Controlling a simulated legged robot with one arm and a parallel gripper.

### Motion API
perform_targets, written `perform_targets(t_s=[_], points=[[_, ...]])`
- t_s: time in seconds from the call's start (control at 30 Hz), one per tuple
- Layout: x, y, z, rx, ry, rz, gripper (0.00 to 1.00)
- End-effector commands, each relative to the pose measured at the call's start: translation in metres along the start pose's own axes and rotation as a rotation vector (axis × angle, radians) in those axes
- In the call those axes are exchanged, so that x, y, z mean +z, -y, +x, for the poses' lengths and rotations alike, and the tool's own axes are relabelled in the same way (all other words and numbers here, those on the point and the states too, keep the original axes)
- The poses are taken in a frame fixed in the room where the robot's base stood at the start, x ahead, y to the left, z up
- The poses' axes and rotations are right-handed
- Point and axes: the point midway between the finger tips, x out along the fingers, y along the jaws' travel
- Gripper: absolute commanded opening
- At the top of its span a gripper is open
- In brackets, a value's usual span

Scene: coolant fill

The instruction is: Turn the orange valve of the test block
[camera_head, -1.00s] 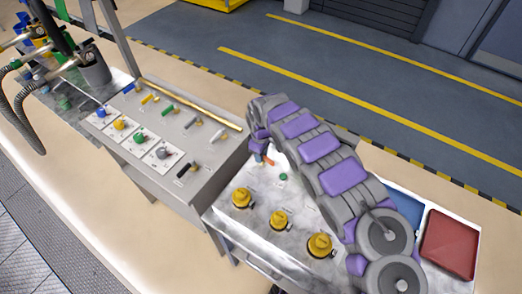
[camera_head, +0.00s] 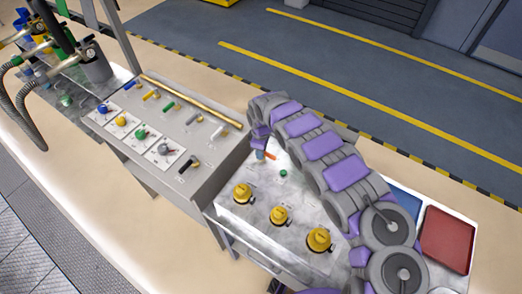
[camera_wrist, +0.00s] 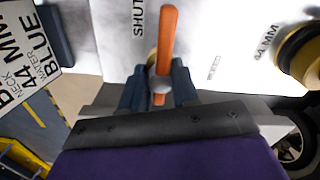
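The orange valve (camera_wrist: 168,38) is a flat orange lever on the pale metal panel of the test block. In the wrist view it points up the picture, beside the printed word SHUT. My gripper (camera_wrist: 159,88) is at its hub, one dark finger on each side, with a short orange end (camera_wrist: 158,99) showing between them. The fingers are apart, and I see no clear sign that they press on the lever. In the head view only a small orange part (camera_head: 271,156) shows beside my wrist; my arm hides most of the gripper.
Several yellow caps stand on the same panel, one at its front right (camera_head: 319,239). A green button (camera_head: 283,173) is near the valve. A red tray (camera_head: 447,238) and a blue tray (camera_head: 404,202) lie at the right. A sloped panel with levers (camera_head: 190,130) stands at the left.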

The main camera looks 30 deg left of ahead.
Motion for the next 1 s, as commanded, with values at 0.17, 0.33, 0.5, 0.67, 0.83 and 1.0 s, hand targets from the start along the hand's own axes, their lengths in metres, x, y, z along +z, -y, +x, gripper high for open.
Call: perform_targets(t_s=[0.17, 0.33, 0.5, 0.67, 0.83, 1.0], points=[[0.001, 0.0, -0.001, 0.001, 0.0, 0.001, 0.46], [0.001, 0.001, -0.001, 0.0, 0.0, 0.002, 0.52], [0.002, 0.001, -0.003, 0.0, 0.0, 0.002, 0.52], [0.003, -0.001, -0.019, 0.003, 0.0, 0.004, 0.52], [0.001, -0.001, -0.053, 0.006, -0.002, 0.002, 0.52], [0.001, -0.002, -0.091, 0.007, -0.001, 0.002, 0.52]])
